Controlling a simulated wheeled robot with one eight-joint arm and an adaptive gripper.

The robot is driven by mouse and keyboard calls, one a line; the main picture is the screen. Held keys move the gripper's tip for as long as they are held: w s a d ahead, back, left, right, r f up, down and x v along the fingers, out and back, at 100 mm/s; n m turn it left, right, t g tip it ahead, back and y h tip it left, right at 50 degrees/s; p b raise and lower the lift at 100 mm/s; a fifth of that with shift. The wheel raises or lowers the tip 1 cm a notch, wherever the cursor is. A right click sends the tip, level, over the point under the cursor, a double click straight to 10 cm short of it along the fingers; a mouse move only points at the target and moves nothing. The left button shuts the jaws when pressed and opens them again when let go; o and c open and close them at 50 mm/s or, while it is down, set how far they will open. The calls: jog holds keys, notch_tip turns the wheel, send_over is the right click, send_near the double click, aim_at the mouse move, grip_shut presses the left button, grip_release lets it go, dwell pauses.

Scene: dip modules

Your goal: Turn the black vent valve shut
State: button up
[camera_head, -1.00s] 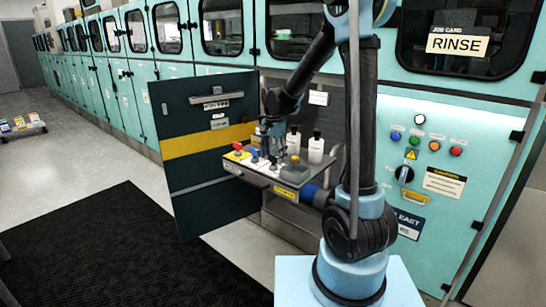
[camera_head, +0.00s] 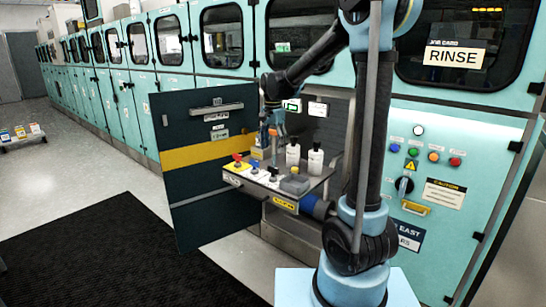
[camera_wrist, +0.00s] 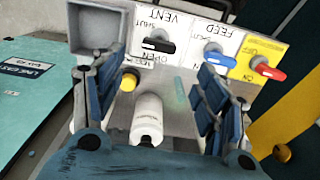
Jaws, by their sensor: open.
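The black vent valve (camera_wrist: 158,45) is a short black handle on a white plate marked VENT, SHUT and OPEN in the wrist view. Its handle lies nearly sideways there; I cannot tell which mark it points to. It also shows on the shelf in the head view (camera_head: 272,172). My gripper (camera_wrist: 155,98) is open, its blue-grey fingers apart at left and right, with no valve between them. The vent valve is beyond the fingertips, apart from them. In the head view my gripper (camera_head: 268,143) is at the back of the shelf, partly hidden.
Beside the vent valve are a blue feed valve (camera_wrist: 217,59) and a red valve (camera_wrist: 267,68). A grey box (camera_head: 295,184), a yellow button (camera_wrist: 128,82) and white bottles (camera_head: 293,151) (camera_head: 315,159) stand close by. The open dark door (camera_head: 200,185) borders the shelf.

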jog(key=shift+r, duration=1.1)
jog(key=s+d+f+n+t, duration=0.1)
jog(key=s+d+n, duration=0.3)
jog(key=s+d, duration=1.2)
jog(key=s+d+f+n, duration=0.2)
jog(key=s+f, duration=0.4)
jog(key=s, duration=0.1)
jog(key=s+d+f+n+t, duration=0.1)
jog(key=s+d+f+n, duration=0.1)
jog(key=s+f, duration=0.3)
jog(key=s+d, duration=0.1)
jog(key=s, duration=0.2)
jog(key=shift+s+d+f, duration=0.25)
jog(key=shift+f, duration=0.15)
